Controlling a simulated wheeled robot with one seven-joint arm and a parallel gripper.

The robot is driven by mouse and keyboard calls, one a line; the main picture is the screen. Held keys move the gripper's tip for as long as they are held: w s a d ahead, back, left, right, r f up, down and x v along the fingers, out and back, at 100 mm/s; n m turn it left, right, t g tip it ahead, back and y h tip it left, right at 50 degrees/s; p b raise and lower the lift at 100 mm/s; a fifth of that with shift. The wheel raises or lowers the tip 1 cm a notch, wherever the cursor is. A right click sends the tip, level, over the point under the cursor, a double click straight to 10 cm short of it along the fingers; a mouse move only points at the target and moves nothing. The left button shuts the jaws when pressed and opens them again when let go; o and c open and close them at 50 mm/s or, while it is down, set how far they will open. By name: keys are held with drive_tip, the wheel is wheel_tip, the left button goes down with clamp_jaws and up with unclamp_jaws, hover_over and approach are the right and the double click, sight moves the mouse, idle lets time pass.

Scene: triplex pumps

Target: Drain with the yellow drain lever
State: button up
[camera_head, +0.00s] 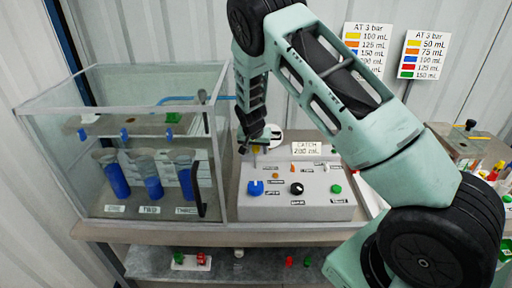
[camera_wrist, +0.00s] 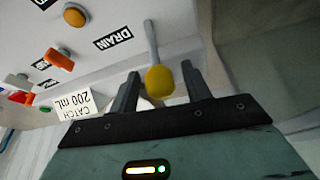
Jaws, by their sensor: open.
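The yellow drain lever (camera_wrist: 160,79) has a round yellow knob on a grey stem, beside a black DRAIN label (camera_wrist: 113,38) on the panel. My gripper (camera_wrist: 160,88) is open, and in the wrist view the knob appears between its two fingers, with a gap on each side. I cannot tell whether the knob is fully inside the jaws in depth. In the head view my gripper (camera_head: 256,139) is at the back left of the grey control box (camera_head: 300,212), and only a bit of the yellow knob (camera_head: 256,150) shows beneath it.
The box carries a blue knob (camera_head: 255,188), a black knob (camera_head: 296,188) and a green button (camera_head: 337,189). A "CATCH 200 mL" card (camera_head: 307,148) stands behind. At left, a clear case (camera_head: 65,110) holds three beakers with blue liquid. A cluttered unit (camera_head: 470,145) stands right.

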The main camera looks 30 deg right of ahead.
clamp_jaws()
drive_tip(key=shift+a+b, duration=0.1)
drive_tip(key=shift+b, duration=0.2)
drive_tip(key=shift+s+a+f+t+b, duration=0.15)
drive_tip(key=shift+s+a+t+b, duration=0.2)
drive_tip(key=shift+b, duration=0.55)
drive_tip(key=t+b, duration=0.1)
drive_tip(key=b, duration=0.1)
drive_tip(key=s+h+b, duration=0.1)
drive_tip(key=b, duration=0.1)
drive_tip(key=shift+a+t+h, duration=0.3)
drive_tip(key=shift+a+t, duration=0.05)
drive_tip(key=s+t+h+b, duration=0.1)
drive_tip(key=b, duration=0.1)
drive_tip(key=s+a+t+h+b, duration=0.1)
drive_tip(key=b, duration=0.1)
drive_tip(key=s+t+h+b, duration=0.1)
drive_tip(key=t+b, duration=0.1)
drive_tip(key=shift+a, duration=0.35)
unclamp_jaws()
drive_tip(key=shift+r, duration=0.2)
